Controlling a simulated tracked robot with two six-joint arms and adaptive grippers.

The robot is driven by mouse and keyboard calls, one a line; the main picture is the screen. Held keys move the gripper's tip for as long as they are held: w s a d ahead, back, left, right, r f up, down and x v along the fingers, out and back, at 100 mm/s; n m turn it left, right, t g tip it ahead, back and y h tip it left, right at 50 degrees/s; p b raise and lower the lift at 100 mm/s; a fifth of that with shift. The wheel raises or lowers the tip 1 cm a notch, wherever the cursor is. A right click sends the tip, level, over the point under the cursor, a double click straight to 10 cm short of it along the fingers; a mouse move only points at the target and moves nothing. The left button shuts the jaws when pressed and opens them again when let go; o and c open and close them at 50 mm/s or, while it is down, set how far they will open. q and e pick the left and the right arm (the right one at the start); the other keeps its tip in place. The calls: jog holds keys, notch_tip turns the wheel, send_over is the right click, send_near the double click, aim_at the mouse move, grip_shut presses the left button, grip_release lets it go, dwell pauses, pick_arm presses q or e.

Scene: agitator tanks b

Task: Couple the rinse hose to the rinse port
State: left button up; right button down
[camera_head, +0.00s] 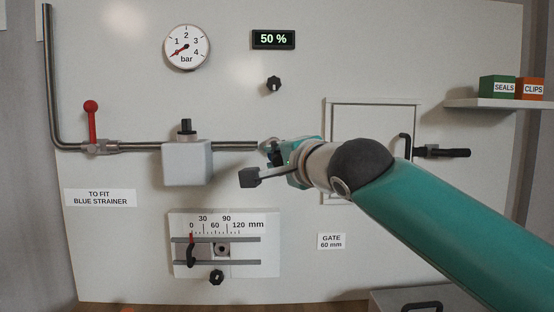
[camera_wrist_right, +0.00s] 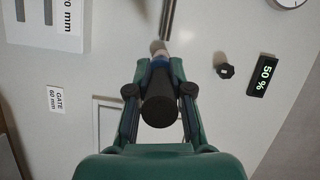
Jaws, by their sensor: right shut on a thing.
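My right gripper (camera_head: 272,150) is at the free right end of the steel pipe (camera_head: 235,146). In the wrist view its two fingers (camera_wrist_right: 160,88) are shut around a dark round-ended piece (camera_wrist_right: 160,108). That piece has a blue band (camera_wrist_right: 160,60) and a pale tip toward the pipe. I cannot tell for sure that it is the rinse hose end, as no trailing hose shows. Its tip is close to the pipe end; whether they touch is unclear. No label marks a rinse port. My left gripper is not in view.
A red-handled valve (camera_head: 91,120) and grey box (camera_head: 187,163) sit on the pipe. Below is a slide scale (camera_head: 222,218). A hatch (camera_head: 372,120) is behind my arm, with a black cylindrical part (camera_head: 445,153) right of it. A shelf (camera_head: 495,103) holds boxes.

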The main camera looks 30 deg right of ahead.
jog(key=shift+s+d, duration=0.1)
jog(key=shift+f+b, duration=0.1)
jog(key=shift+b, duration=0.3)
jog(key=shift+w+d+r+p, duration=0.15)
jog(key=shift+w+r+p, duration=0.05)
jog(key=shift+w+p, duration=0.2)
jog(key=shift+w+d+f+p, duration=0.1)
jog(key=shift+w+d+p, duration=0.55)
jog(key=shift+w, duration=0.4)
jog(key=shift+w+d+p, duration=0.55)
jog(key=shift+w+d, duration=0.1)
jog(key=shift+w, duration=0.35)
jog(key=shift+b, duration=0.45)
jog(key=shift+w, duration=0.1)
jog(key=shift+w+d+p, duration=0.5)
jog(key=shift+w+p, duration=0.15)
jog(key=shift+w, duration=0.05)
jog(key=shift+w+d+p, duration=0.45)
jog(key=shift+w+p, duration=0.15)
jog(key=shift+w, duration=0.1)
jog(key=c, duration=1)
grip_release()
